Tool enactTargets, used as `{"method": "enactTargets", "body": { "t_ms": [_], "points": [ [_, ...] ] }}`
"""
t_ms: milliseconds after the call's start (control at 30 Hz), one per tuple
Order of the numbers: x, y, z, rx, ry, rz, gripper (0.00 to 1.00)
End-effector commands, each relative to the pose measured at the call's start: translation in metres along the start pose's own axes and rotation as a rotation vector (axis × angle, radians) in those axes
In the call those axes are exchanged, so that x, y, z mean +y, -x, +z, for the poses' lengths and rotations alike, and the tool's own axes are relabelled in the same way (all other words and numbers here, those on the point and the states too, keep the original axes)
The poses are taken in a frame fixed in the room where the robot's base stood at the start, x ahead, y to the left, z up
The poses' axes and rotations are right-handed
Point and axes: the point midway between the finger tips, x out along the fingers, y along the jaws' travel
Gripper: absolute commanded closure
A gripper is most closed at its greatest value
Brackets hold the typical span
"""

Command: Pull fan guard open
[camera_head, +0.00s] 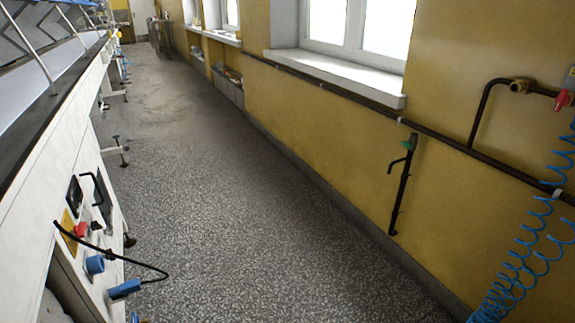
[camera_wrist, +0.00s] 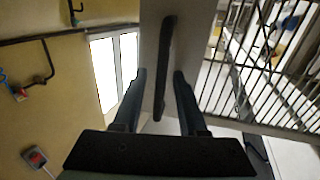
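In the wrist view my gripper (camera_wrist: 160,73) is open, with a dark finger on each side of a long black bar handle (camera_wrist: 163,75). The handle stands on a pale grey panel (camera_wrist: 151,30). Gaps show between the handle and both fingers. I cannot tell how deep the handle lies between them. A grille of thin dark bars (camera_wrist: 262,75) is right of the panel; I cannot tell whether this is the fan guard. My gripper is not in the head view, and no fan guard can be made out there.
In the head view a white machine (camera_head: 60,140) with knobs and a cable (camera_head: 125,262) lines the left. A yellow wall (camera_head: 300,120) with a dark pipe (camera_head: 350,93) and blue coiled hose (camera_head: 525,255) is at right. The speckled floor (camera_head: 210,190) between is clear.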

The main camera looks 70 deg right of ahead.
Motion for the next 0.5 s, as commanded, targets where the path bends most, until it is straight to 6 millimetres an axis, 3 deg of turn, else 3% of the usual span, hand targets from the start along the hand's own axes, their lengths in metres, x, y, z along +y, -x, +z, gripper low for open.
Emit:
{"method": "enactTargets", "body": {
  "t_ms": [333,500],
  "points": [
    [-0.001,0.003,0.000,-0.002,0.000,-0.001,0.56],
    [-0.001,0.026,0.000,-0.006,0.000,-0.004,0.56]
  ]
}}
